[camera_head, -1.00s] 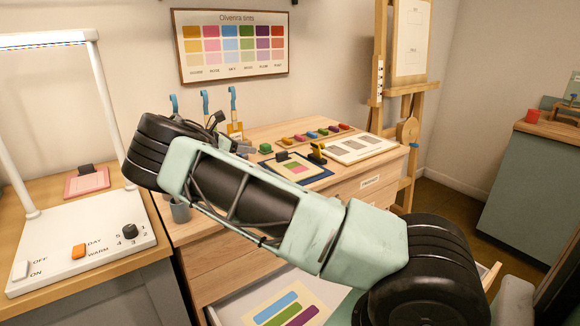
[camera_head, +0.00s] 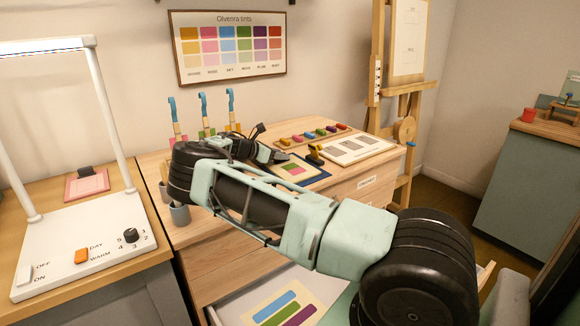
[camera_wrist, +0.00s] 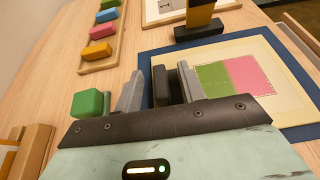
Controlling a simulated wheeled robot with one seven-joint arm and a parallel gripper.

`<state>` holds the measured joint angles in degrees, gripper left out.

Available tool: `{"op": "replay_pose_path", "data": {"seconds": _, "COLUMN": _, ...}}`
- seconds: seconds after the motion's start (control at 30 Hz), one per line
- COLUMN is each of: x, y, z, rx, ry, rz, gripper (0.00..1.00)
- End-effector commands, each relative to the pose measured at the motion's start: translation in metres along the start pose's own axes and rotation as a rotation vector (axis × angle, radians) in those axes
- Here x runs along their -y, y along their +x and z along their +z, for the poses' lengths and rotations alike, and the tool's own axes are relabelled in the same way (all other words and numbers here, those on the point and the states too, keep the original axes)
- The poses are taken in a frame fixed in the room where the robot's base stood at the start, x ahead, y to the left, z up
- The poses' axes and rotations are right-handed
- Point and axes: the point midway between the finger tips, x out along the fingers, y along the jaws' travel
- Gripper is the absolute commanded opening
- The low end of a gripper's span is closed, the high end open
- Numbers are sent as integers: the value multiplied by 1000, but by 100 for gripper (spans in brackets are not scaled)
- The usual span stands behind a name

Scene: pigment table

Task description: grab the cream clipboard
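The cream clipboard (camera_head: 296,170) lies on a navy mat on the wooden tabletop, with green and pink squares on its face. In the wrist view the cream clipboard (camera_wrist: 268,105) is at the right, partly covered by my gripper. Its dark clip block (camera_wrist: 160,86) stands up between my fingers. My gripper (camera_wrist: 160,92) is open, reaching over the clip edge. A gap shows between the left finger and the block; the right finger is close to the block, and I cannot tell whether they touch. In the head view my gripper (camera_head: 274,155) hides the clip.
A green block (camera_wrist: 90,104) sits just left of my left finger. A black-and-yellow tool (camera_head: 315,155) stands behind the clipboard. A tray of coloured blocks (camera_head: 314,136) and a grey-swatch board (camera_head: 359,148) lie beyond. A pink clipboard (camera_head: 86,186) lies on the left table.

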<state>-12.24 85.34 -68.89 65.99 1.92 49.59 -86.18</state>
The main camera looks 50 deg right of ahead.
Motion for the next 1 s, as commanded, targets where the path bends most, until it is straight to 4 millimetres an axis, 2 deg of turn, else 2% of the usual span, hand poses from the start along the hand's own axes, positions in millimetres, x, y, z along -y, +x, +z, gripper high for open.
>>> {"op": "replay_pose_path", "data": {"seconds": 0.1, "x": 0, "y": 7, "z": 0, "rx": 0, "ry": 0, "rz": 1, "gripper": 40}}
{"op": "replay_pose_path", "data": {"seconds": 0.3, "x": 0, "y": 7, "z": 0, "rx": 0, "ry": 0, "rz": 2, "gripper": 40}}
{"op": "replay_pose_path", "data": {"seconds": 0.33, "x": 0, "y": 7, "z": 0, "rx": 0, "ry": 0, "rz": 2, "gripper": 34}}
{"op": "replay_pose_path", "data": {"seconds": 0.4, "x": 0, "y": 7, "z": 0, "rx": 0, "ry": 0, "rz": 2, "gripper": 15}}
{"op": "replay_pose_path", "data": {"seconds": 0.47, "x": 0, "y": 7, "z": 0, "rx": 0, "ry": 0, "rz": 2, "gripper": 0}}
{"op": "replay_pose_path", "data": {"seconds": 0.8, "x": -1, "y": 6, "z": 2, "rx": 0, "ry": 1, "rz": 2, "gripper": 0}}
{"op": "replay_pose_path", "data": {"seconds": 1.0, "x": -1, "y": -4, "z": 27, "rx": -2, "ry": 4, "rz": 3, "gripper": 0}}
